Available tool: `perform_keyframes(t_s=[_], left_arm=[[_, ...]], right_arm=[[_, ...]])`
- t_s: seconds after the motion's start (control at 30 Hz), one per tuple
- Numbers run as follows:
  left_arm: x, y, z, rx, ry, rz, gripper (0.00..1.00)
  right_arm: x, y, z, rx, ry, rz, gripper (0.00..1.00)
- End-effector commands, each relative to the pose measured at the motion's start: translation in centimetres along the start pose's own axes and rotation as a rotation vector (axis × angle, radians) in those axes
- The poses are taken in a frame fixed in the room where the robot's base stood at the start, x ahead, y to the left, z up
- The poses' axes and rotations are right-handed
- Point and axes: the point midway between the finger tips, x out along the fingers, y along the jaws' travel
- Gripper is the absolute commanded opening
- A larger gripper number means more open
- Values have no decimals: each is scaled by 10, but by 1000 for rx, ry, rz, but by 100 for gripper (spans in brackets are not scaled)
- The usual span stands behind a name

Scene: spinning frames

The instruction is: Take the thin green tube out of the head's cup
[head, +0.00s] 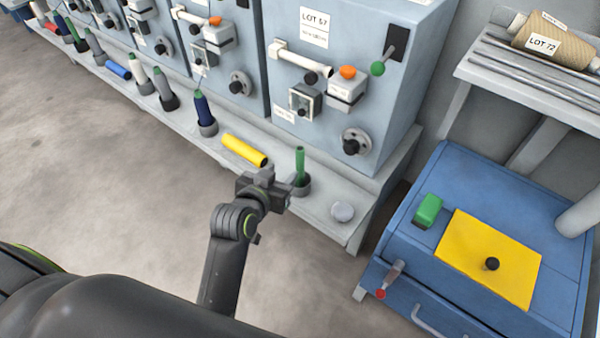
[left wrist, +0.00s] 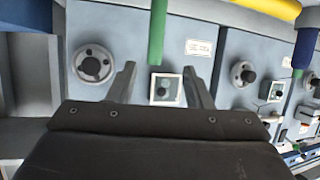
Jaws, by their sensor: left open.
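The thin green tube (head: 300,162) stands upright in a dark cup (head: 303,188) on the grey ledge in front of the nearest machine head. My left gripper (head: 281,187) is just left of the cup, low beside the tube. In the left wrist view the tube (left wrist: 157,35) comes down from the top edge, and its free end shows between my two open fingers (left wrist: 160,72) in the picture. Nothing is held. I cannot tell how deep the tube is between the fingers. The cup is out of the left wrist view. My right gripper is not in view.
A yellow tube (head: 244,150) lies on the ledge to the left, and a round pale disc (head: 343,211) sits to the right. A blue cabinet (head: 460,180) with a yellow sheet (head: 488,258) and green block (head: 428,210) stands at right. The floor in front is clear.

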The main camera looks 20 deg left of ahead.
Motion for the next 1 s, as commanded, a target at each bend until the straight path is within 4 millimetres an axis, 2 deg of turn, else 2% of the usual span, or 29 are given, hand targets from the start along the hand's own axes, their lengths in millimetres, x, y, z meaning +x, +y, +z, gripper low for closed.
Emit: perform_keyframes(t_s=[0.1, 0.3, 0.67, 0.9, 1.0], left_arm=[[28, 0, 2, 4, 0, 1, 46], [64, 0, 2, 3, 0, 0, 46], [87, 2, 2, 1, 0, -1, 46], [120, 7, 3, 3, 1, -1, 46], [128, 6, 3, 2, 0, -1, 46]], right_arm=[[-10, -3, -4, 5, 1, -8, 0], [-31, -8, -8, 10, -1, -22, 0], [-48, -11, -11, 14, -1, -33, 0], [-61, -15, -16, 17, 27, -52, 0], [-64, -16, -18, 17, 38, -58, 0]])
